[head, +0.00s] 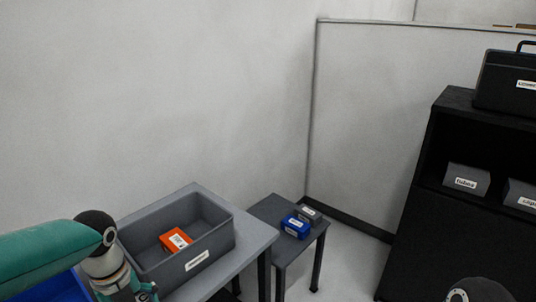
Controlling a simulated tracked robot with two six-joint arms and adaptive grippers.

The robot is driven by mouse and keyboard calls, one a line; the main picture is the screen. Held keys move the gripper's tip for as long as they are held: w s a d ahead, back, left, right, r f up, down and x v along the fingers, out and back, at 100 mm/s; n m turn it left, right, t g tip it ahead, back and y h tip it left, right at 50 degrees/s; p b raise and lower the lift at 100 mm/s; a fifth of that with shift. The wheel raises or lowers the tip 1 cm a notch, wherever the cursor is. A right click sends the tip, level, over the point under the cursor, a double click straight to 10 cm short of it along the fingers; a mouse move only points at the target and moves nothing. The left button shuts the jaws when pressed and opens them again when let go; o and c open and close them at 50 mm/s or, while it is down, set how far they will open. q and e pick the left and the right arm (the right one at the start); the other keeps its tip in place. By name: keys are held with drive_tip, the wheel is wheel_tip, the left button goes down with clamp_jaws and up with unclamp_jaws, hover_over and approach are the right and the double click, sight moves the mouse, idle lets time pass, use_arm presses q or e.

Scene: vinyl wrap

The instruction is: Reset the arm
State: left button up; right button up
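My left arm (50,243) comes in from the left, teal with a dark joint cap. It bends down at its end in front of the left side of a grey bin. What seems to be part of my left gripper (145,292) shows at the bottom edge; its fingers cannot be made out. Of my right arm only a dark rounded joint (480,290) shows at the bottom right; its gripper is out of the picture.
The grey bin (222,238) holds an orange box (176,239) on a grey table (255,242). A blue bin (50,290) is at lower left. A smaller table (268,208) bears a blue box (295,226) and a grey box (309,213). A black shelf (415,235) stands right.

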use_arm(q)
drive_tip(key=s+d+f+n+g+h, duration=0.1)
drive_tip(key=s+d+f+n+h, duration=0.1)
drive_tip(key=s+d+f+n, duration=0.6)
drive_tip(key=s+d+f+n+g+h, duration=0.15)
drive_tip(key=s+f+n, duration=0.3)
drive_tip(key=f, duration=0.75)
drive_tip(key=s+d+f+n+g+h, duration=0.1)
drive_tip(key=s+d+f+n, duration=0.55)
drive_tip(key=f, duration=0.45)
drive_tip(key=w+n+t, duration=0.1)
drive_tip(key=w+n, duration=0.1)
drive_tip(key=n, duration=0.1)
drive_tip(key=w+n+t, duration=0.1)
drive_tip(key=n, duration=0.2)
drive_tip(key=w+a+n+t, duration=0.1)
drive_tip(key=w+n+t, duration=0.1)
drive_tip(key=n, duration=0.1)
drive_tip(key=shift+w+a+f+n+y, duration=0.1)
drive_tip(key=shift+w+f+n+y, duration=0.05)
drive_tip(key=shift+w+n+y, duration=0.15)
